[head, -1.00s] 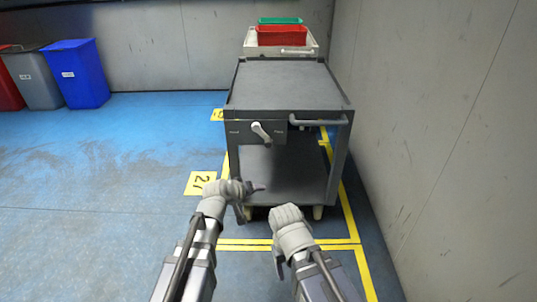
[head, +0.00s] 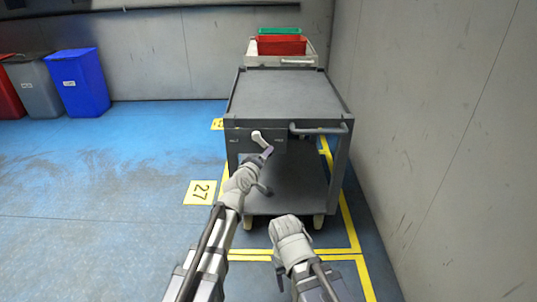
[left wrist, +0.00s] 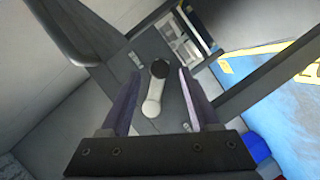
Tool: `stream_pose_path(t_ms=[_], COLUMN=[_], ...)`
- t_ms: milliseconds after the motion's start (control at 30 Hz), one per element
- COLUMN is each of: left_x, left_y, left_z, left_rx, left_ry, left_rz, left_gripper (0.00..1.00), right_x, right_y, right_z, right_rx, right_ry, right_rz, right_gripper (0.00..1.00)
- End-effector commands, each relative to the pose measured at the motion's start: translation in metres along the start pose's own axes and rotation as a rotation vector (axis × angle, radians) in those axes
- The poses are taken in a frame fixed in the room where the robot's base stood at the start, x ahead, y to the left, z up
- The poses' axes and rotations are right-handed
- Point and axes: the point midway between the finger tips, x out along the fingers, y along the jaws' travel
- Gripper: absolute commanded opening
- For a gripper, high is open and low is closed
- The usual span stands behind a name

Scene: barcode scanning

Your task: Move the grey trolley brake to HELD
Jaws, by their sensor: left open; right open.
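The grey trolley (head: 290,95) stands ahead, with a dark brake panel on its front left. The pale brake lever (head: 257,137) slants down to the right from its pivot. The panel has small marks on both sides that I cannot read. My left gripper (head: 266,171) is open just in front of and below the lever. In the left wrist view the lever (left wrist: 153,101), with a dark round end, shows between the two spread fingers, and I see no clear contact. My right gripper (head: 291,238) is low in front of the trolley, open, its fingers mostly hidden.
A push handle (head: 318,131) sticks out to the right of the panel. A wall (head: 430,130) runs close along the right. Another trolley with red and green crates (head: 281,45) stands behind. Blue, grey and red bins (head: 78,82) are far left. The floor at left is clear.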

Motion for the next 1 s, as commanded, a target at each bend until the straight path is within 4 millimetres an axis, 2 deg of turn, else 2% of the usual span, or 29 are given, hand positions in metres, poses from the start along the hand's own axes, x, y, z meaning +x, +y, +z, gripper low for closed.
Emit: stream_pose_path(t_ms=[33, 233, 567, 1000], left_x=[0.013, 0.041, 0.045, 0.045], left_y=[-0.001, -0.001, 0.0, 0.0], left_z=[0.0, 0.0, 0.0, 0.0], left_rx=[0.001, 0.001, 0.001, 0.001], left_ry=[-0.001, -0.001, -0.001, 0.0], left_rz=[0.0, 0.0, 0.0, 0.0], left_gripper=[0.62, 0.62, 0.62, 0.14], right_x=[0.004, 0.009, 0.009, 0.009], right_y=[0.0, -0.001, -0.001, -0.001], right_z=[0.0, -0.001, -0.001, -0.001], right_rx=[0.0, 0.0, 0.0, 0.0], right_ry=[0.0, 0.001, 0.001, 0.001], right_rz=[0.0, 0.0, 0.0, 0.0], right_gripper=[0.6, 0.6, 0.6, 0.6])
